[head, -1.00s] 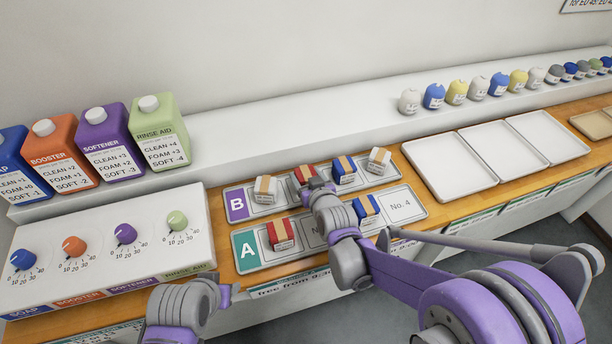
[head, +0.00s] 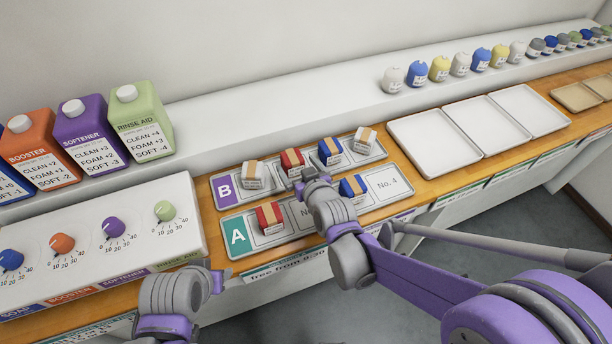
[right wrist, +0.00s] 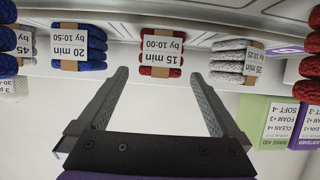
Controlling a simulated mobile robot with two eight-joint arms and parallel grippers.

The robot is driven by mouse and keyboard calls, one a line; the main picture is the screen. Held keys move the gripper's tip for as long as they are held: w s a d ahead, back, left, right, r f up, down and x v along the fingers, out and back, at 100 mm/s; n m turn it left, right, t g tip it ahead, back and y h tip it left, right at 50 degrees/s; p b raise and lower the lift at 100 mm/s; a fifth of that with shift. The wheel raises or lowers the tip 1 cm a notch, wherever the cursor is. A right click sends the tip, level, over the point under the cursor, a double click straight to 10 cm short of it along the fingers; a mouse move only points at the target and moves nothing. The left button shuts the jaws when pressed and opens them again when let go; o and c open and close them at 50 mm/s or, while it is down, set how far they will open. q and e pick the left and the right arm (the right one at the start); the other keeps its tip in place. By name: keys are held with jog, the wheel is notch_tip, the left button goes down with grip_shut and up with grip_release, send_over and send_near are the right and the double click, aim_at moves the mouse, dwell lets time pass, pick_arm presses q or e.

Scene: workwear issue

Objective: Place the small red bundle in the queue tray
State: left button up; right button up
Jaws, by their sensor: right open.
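Two red bundles with tan bands show in the head view. One red bundle (head: 291,160) is in row B of the slotted boards, between a white and a blue bundle; the other red bundle (head: 268,217) is in the first slot of row A (head: 240,238). Which is the small one is unclear. My right gripper (head: 308,182) is open and empty just in front of row B. In the right wrist view its fingers point at the row B red bundle (right wrist: 161,55), labelled 15 min by 10:00, which appears between and beyond the tips. My left gripper (head: 228,277) is low at the front; its jaws are unclear.
A blue bundle (head: 352,187) is in row A beside the empty No. 4 slot (head: 388,186). Three empty white trays (head: 434,142) stand to the right, with beige trays (head: 580,97) beyond. A dial panel (head: 100,240) is at left. Bottles and small coloured items line the shelf.

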jog(key=v, duration=0.7)
jog(key=shift+s, duration=0.1)
